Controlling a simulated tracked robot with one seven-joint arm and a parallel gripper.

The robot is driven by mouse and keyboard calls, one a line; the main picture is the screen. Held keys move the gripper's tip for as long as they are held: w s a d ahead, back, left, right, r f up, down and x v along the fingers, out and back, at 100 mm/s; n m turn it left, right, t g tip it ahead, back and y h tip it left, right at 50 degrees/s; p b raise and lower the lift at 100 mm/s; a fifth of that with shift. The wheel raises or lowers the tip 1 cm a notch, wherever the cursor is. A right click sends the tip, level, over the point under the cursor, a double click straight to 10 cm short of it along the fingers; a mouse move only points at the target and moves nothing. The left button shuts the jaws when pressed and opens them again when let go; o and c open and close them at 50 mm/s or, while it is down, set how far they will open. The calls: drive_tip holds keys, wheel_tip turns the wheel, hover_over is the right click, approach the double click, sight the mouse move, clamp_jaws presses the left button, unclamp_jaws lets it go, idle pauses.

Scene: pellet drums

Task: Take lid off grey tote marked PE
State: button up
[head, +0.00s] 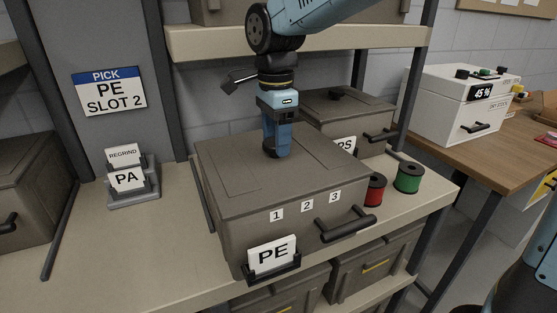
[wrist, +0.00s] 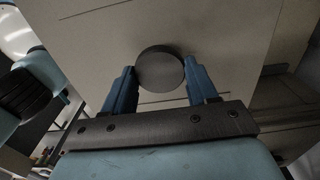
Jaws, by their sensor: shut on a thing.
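The grey tote marked PE (head: 230,234) stands on the shelf, with a white PE card (head: 271,252) in a holder and the labels 1, 2 and 3 on its front. Its flat grey lid (head: 225,167) lies on top and looks level. My gripper (head: 277,152) points down over the middle of the lid. In the wrist view, the blue fingers (wrist: 161,88) stand on either side of a round dark knob (wrist: 160,68) on the lid and are shut on it. In the head view the fingers mostly hide the knob.
A lidded tote marked PS (head: 345,107) stands close behind. A card holder marked PA (head: 130,180) stands on bare shelf at left. An upper shelf (head: 210,44) overhangs the back.

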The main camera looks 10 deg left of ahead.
clamp_jaws()
drive_tip(key=shift+r, duration=0.15)
drive_tip(key=shift+r, duration=0.65)
wheel_tip(320, 180, up, 2)
drive_tip(key=s+d, duration=0.9)
drive_tip(key=s, duration=0.6)
drive_tip(key=shift+s+d, duration=0.15)
drive_tip(key=shift+d, duration=0.05)
